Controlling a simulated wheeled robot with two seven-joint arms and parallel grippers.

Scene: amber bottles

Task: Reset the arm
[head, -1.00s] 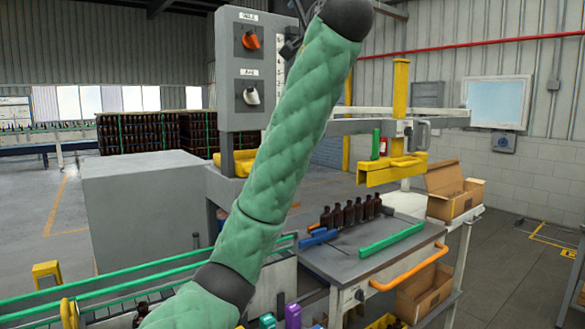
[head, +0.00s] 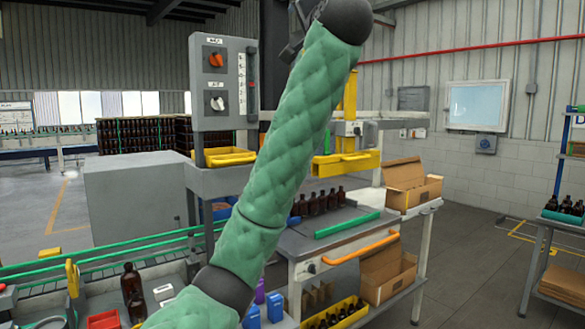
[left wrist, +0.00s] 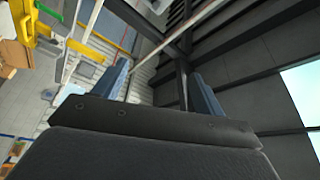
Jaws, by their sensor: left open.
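My left arm, in a green quilted sleeve, rises from the bottom of the head view and crosses the middle of the picture. My left gripper (head: 298,25) is high up at the top of the head view, partly hidden behind the dark end of the arm. In the left wrist view my left gripper (left wrist: 157,88) shows two blue fingers spread apart with nothing between them. The wrist camera faces the roof beams and wall. My right gripper is in neither view.
A grey control panel (head: 224,85) with two knobs stands behind my arm. A workbench (head: 345,232) to the right holds dark bottles (head: 320,203) and an open cardboard box (head: 412,187). A rack (head: 560,222) with bottles stands at far right. A red bin (head: 103,320) is at lower left.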

